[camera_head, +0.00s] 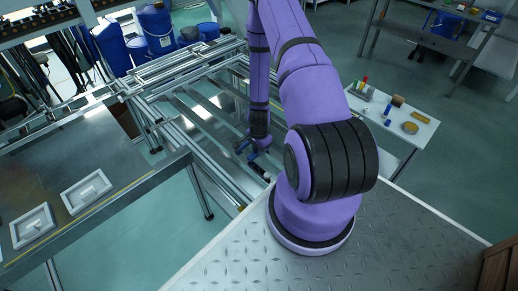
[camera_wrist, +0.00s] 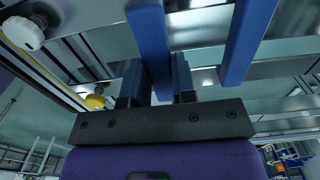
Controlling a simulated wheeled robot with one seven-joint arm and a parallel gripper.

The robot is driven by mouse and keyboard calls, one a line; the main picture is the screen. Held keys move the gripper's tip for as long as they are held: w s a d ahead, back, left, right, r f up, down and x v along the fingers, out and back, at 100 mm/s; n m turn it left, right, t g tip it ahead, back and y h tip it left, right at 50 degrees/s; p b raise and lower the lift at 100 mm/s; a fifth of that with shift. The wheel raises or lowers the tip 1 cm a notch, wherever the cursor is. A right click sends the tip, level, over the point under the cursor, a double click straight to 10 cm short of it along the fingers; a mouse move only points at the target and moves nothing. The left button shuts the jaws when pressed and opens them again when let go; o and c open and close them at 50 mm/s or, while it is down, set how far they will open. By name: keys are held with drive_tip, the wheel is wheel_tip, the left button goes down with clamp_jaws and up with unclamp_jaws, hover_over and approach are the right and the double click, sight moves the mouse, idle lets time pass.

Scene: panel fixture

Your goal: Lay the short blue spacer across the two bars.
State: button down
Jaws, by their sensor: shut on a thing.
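My gripper (camera_head: 257,147) hangs at the panel fixture, and in the wrist view my gripper (camera_wrist: 158,82) is shut on a blue spacer (camera_wrist: 149,35). The spacer stands between the dark fingers and runs up out of the picture. A second blue piece (camera_wrist: 246,40) shows to its right, apart from my fingers; I cannot tell its full length. The silver bars (camera_head: 208,105) run across the fixture, and they show behind the blue pieces in the wrist view (camera_wrist: 205,20). I cannot tell whether the held spacer touches a bar. My arm hides part of the fixture.
A side table (camera_head: 395,112) with small coloured items stands right of my arm. A dark bench (camera_head: 100,215) with two white trays (camera_head: 86,190) is at the left. Blue drums (camera_head: 157,30) stand behind the fixture. Metal rails (camera_head: 195,165) edge the fixture.

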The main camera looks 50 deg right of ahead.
drive_tip(key=shift+f, duration=0.55)
drive_tip(key=c, duration=0.8)
unclamp_jaws()
drive_tip(key=shift+c, duration=0.2)
drive_tip(key=shift+r, duration=0.1)
wheel_tip(320, 180, up, 11)
drive_tip(key=shift+f, duration=0.2)
